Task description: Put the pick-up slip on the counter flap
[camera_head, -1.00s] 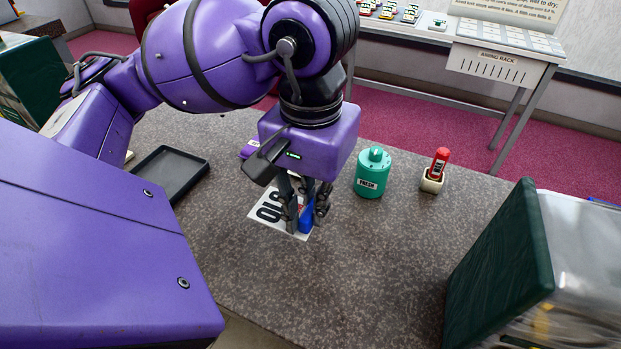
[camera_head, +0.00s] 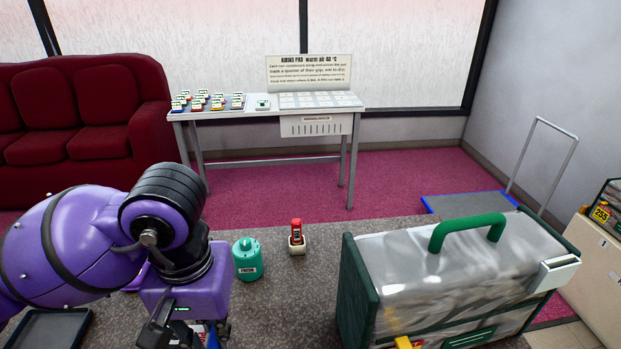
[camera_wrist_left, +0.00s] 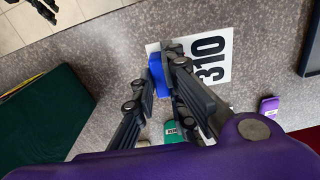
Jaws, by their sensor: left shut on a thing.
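The pick-up slip, a white card (camera_wrist_left: 213,58) printed 310, shows in the left wrist view just above or on the speckled grey counter (camera_head: 290,320). A blue block or clip (camera_wrist_left: 158,75) is at its edge. My left gripper (camera_wrist_left: 163,72) is shut on the blue piece; whether it is fixed to the card I cannot tell. In the head view my left gripper (camera_head: 192,338) is at the bottom edge, with its fingertips and the card mostly cut off. Dark fingers, seemingly my right gripper (camera_wrist_left: 42,8), show at the left wrist view's top left. I cannot identify the counter flap.
A teal canister (camera_head: 247,260) and a red stamp in a pale holder (camera_head: 297,238) stand on the counter. A black tray (camera_head: 48,328) lies at left. A white airing rack table (camera_head: 320,112) stands behind.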

